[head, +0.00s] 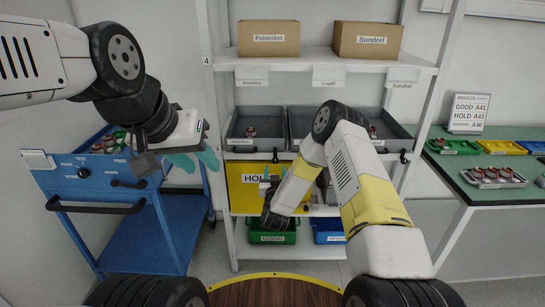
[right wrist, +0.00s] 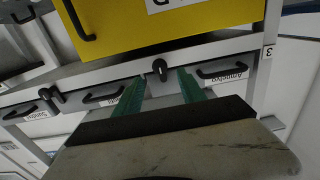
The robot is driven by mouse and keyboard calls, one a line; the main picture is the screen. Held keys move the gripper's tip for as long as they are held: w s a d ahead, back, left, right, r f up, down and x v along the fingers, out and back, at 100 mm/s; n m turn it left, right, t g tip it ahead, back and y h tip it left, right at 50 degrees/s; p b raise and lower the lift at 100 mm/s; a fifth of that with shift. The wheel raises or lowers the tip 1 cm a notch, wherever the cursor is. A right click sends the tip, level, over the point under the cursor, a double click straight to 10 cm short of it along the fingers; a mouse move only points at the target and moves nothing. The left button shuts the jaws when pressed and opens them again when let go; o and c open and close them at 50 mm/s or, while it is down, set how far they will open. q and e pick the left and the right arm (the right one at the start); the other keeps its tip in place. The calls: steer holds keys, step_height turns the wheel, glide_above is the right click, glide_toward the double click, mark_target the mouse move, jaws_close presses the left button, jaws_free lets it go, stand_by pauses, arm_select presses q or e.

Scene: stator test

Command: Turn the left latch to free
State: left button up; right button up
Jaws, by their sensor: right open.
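The left latch (head: 275,155) is a small black lever on the shelf edge below the left grey tray. In the right wrist view, which is upside down, it (right wrist: 160,68) hangs roughly upright in the picture. My right gripper (right wrist: 161,80) is open, its teal fingers on either side of this latch; I cannot tell if they touch it. In the head view the right gripper (head: 275,173) is partly hidden by its own arm. A second black latch (head: 403,155) is at the right tray. My left gripper (head: 196,158) is open and empty near the blue cart.
The grey trays (head: 236,130) stand on a white shelf. Below is a yellow HOLD box (head: 240,197), then a green GOOD bin (head: 272,237) and a blue bin (head: 328,237). A blue cart (head: 130,190) is left; a green-topped table (head: 450,170) is right.

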mark_target(275, 160)
steer(key=w, duration=0.6)
steer(key=shift+w, duration=0.2)
steer(key=shift+c, duration=0.2)
jaws_close()
